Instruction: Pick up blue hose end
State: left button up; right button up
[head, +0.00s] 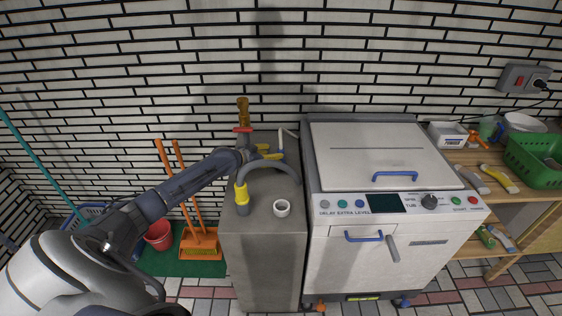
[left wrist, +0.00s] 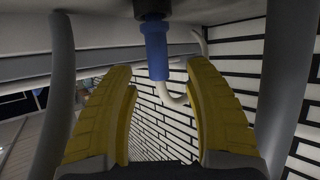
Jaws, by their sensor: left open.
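The blue hose end (left wrist: 157,52) hangs down in the upper middle of the left wrist view, with a dark collar above it and a white curved hose (left wrist: 172,97) just below and beside it. My left gripper (left wrist: 160,78) is open, its two yellow fingers on either side of the blue end in the picture, with gaps showing. In the head view my left gripper (head: 267,151) is over the back of the grey cabinet (head: 262,245), near the wall. The blue end cannot be made out in the head view. My right gripper is not in view.
A brass pipe with a red handle (head: 243,129) stands at the wall. A white washing machine (head: 385,240) stands close on the right.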

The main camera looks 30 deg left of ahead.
pick_arm(q)
jog(key=shift+x, duration=2.65)
jog(key=shift+s+d+f, duration=0.1)
jog(key=shift+f, duration=0.05)
grip_shut()
